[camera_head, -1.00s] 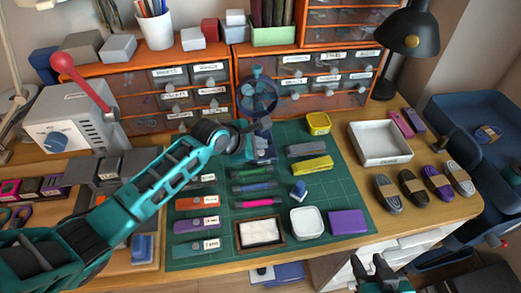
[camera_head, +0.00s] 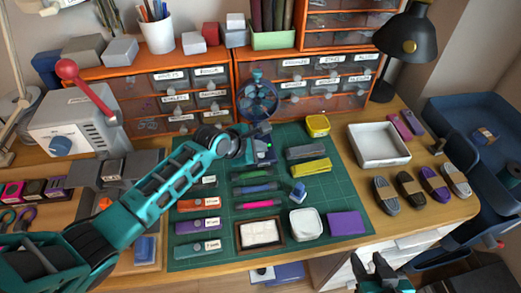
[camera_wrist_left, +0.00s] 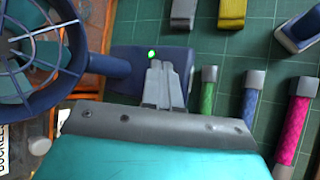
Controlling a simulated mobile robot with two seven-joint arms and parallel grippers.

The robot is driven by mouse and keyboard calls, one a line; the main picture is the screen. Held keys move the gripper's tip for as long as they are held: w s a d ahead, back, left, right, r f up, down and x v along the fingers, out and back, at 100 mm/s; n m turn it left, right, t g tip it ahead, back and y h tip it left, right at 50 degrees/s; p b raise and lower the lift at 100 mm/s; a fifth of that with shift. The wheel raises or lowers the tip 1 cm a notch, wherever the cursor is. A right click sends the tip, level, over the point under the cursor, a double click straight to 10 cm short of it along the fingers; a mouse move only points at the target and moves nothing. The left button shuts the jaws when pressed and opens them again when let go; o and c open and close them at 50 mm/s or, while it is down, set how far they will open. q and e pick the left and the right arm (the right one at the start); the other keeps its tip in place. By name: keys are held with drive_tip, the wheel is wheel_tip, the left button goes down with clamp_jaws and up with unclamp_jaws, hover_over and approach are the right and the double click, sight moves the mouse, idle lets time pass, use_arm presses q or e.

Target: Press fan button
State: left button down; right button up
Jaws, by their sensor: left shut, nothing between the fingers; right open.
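The small dark blue fan (camera_head: 258,97) stands at the back edge of the green cutting mat, in front of the orange drawers. Its base (camera_head: 264,156) shows a small lit green light (camera_head: 268,146). In the left wrist view the fan cage (camera_wrist_left: 35,50) is at the left and the base (camera_wrist_left: 125,57) is ahead, with the green light (camera_wrist_left: 152,53) on it. My left gripper (camera_wrist_left: 168,66) is shut and empty, its tips over the base beside the light; I cannot tell if they touch. The button is not clearly visible. My right gripper (camera_head: 374,264) is open and empty at the bottom.
Pens (camera_head: 255,189), a yellow block (camera_head: 311,167) and a small blue-and-grey item (camera_head: 298,192) lie on the mat (camera_head: 340,190) near the fan. A white tray (camera_head: 378,145) and several cord bundles (camera_head: 411,189) lie to the right. Orange drawer cabinets (camera_head: 233,95) stand behind.

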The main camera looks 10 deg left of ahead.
use_arm(q)
drive_tip(key=shift+r, duration=0.2)
wheel_tip(320, 180, up, 2)
drive_tip(key=shift+r+p, duration=0.2)
drive_tip(key=shift+p, duration=0.85)
drive_tip(key=shift+r, duration=1.75)
